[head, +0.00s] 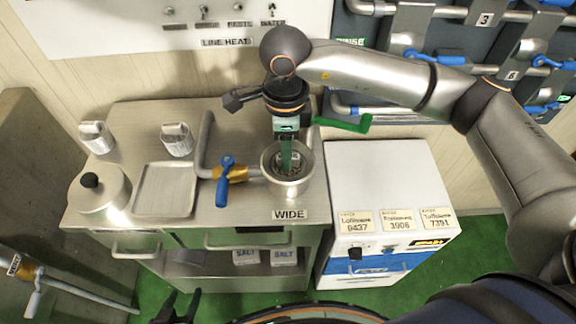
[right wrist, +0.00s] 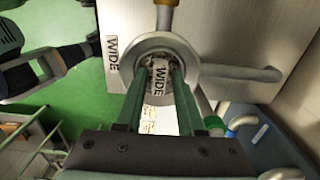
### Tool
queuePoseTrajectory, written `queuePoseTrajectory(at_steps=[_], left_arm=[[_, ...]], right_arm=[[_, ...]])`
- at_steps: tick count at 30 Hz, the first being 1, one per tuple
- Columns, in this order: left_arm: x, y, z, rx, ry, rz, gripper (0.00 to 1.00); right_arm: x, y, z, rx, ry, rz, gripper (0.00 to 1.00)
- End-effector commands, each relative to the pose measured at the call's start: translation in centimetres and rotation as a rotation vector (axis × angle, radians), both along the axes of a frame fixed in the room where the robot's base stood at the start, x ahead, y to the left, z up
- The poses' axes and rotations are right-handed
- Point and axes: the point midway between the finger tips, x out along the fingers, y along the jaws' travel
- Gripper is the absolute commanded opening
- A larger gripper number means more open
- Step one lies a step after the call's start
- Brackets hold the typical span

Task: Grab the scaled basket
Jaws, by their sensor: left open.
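A metal bowl-shaped vessel (head: 267,178) stands at the counter's right front, above a label reading WIDE. My right gripper (head: 287,160) reaches straight down into it with green fingers. In the right wrist view a small light metal basket (right wrist: 158,82) marked WIDE sits inside the vessel (right wrist: 190,62), between the two fingers. I cannot tell whether the fingers press on it. Two similar small metal baskets stand at the back of the counter, one at left (head: 97,137) and one nearer the middle (head: 177,139). My left gripper (head: 178,308) is open and empty, low in front of the counter.
A lidded pot (head: 100,190) and a square tray (head: 165,190) stand left on the counter. A pipe with a blue-handled valve (head: 225,175) is left of the vessel. A white cabinet (head: 385,180) stands at right.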

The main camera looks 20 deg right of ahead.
Motion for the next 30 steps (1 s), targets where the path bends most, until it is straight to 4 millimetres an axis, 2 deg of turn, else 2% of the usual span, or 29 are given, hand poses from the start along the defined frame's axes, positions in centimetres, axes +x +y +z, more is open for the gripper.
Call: queuePoseTrajectory(at_steps=[6, 16, 30], left_arm=[[0.00, 0.00, -0.01, 0.000, 0.000, 0.000, 0.57], [0.00, -0.01, -0.01, 0.000, 0.000, 0.000, 0.57], [0.00, -0.02, -0.01, 0.000, 0.000, 0.000, 0.57]], right_arm=[[0.03, -0.02, -0.06, 0.000, 0.000, -0.001, 0.36], [0.02, -0.01, -0.02, 0.000, 0.000, -0.001, 0.00], [0.02, 0.01, 0.00, 0.001, 0.000, 0.000, 0.00]])
